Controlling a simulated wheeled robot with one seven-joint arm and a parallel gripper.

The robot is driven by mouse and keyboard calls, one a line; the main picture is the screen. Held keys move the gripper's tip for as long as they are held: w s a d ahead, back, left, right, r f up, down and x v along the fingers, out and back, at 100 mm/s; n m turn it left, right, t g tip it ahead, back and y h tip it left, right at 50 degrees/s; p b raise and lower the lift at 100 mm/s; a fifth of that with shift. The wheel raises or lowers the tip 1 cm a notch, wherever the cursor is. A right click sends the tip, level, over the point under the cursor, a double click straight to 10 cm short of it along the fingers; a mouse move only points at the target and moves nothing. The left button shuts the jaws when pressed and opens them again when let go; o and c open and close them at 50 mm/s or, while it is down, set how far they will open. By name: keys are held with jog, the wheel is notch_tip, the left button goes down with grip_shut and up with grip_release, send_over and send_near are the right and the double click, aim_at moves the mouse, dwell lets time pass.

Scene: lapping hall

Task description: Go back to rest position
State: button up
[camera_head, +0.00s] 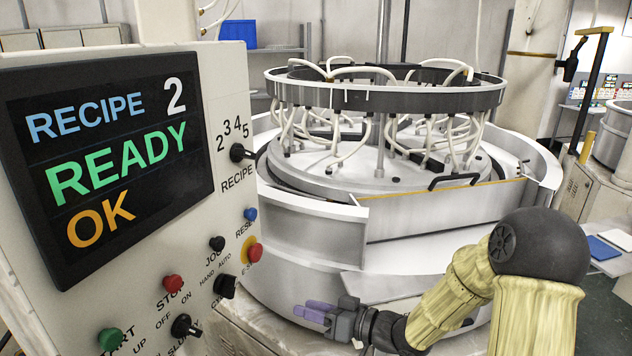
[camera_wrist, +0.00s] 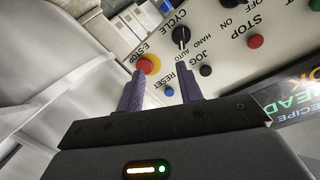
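My gripper (camera_head: 303,308) is low in front of the round lapping machine (camera_head: 310,230), to the right of the control panel's lower part, in the head view. Its purple fingers point left toward the panel. In the wrist view my gripper (camera_wrist: 160,74) has its two fingers apart with nothing between them. Beyond the fingertips is the control panel (camera_wrist: 222,65), with the E-stop button (camera_wrist: 149,64) and the blue reset button (camera_wrist: 169,91) in view. The fingers seem apart from the panel, though the exact distance cannot be told.
The panel screen (camera_head: 110,150) reads RECIPE 2, READY, OK. The recipe knob (camera_head: 238,152), the start button (camera_head: 110,339) and other knobs stick out from the panel. The machine's white rim is close behind my arm. A post (camera_head: 590,90) stands at the right.

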jog(key=s+d+f+m+h, duration=0.2)
jog(key=d+f+m+h, duration=0.25)
jog(key=d+h, duration=0.75)
jog(key=s+d+m+g+h, duration=0.1)
jog(key=s+d+g, duration=0.1)
jog(key=s, duration=0.4)
jog(key=s+d+m+g+h, duration=0.1)
jog(key=s+d+g, duration=0.1)
jog(key=s, duration=0.5)
jog(key=shift+s+g+h, duration=0.25)
jog(key=shift+g+h, duration=0.15)
jog(key=shift+g, duration=0.1)
jog(key=shift+d+m, duration=0.1)
jog(key=shift+m, duration=0.15)
